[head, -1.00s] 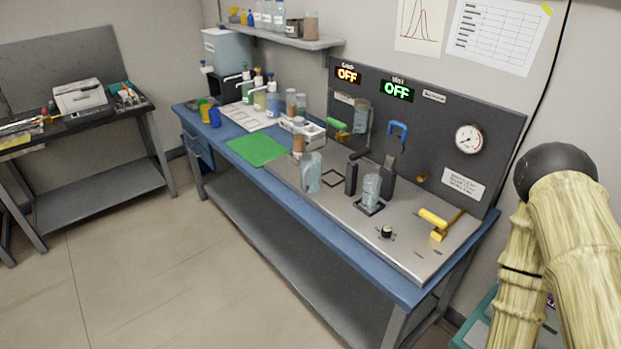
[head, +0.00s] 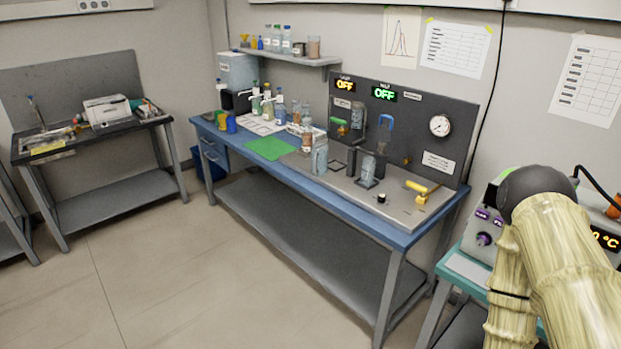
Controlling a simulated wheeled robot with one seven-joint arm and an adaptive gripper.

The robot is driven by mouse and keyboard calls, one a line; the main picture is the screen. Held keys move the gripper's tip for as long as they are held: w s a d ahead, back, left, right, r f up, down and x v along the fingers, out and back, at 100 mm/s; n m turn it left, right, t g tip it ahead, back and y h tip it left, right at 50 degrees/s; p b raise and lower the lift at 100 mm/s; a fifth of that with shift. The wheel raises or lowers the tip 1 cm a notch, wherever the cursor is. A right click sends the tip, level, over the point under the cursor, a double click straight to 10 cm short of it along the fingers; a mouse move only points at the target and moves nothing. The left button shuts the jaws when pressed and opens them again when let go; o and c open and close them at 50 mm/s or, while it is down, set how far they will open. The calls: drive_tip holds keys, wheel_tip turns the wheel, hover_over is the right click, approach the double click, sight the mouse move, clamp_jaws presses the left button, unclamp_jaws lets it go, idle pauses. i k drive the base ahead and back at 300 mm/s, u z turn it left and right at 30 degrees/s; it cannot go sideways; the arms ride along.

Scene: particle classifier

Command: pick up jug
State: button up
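A clear, bluish vessel that looks like the jug (head: 319,156) stands upright near the front edge of the steel plate on the blue workbench (head: 342,223). A second clear vessel (head: 368,167) stands to its right on a dark square base between dark posts. I cannot tell for certain which of them is the jug. My arm shows at the lower right, well apart from both vessels. My gripper is out of view.
A dark panel (head: 455,125) with two OFF displays stands behind. A teal-edged table (head: 462,268) with a device is at right. The floor (head: 190,270) in front is clear.

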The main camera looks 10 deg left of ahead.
sight(318, 162)
drive_tip(key=u, duration=0.95)
drive_tip(key=i, duration=1.7)
drive_tip(key=z, duration=0.8)
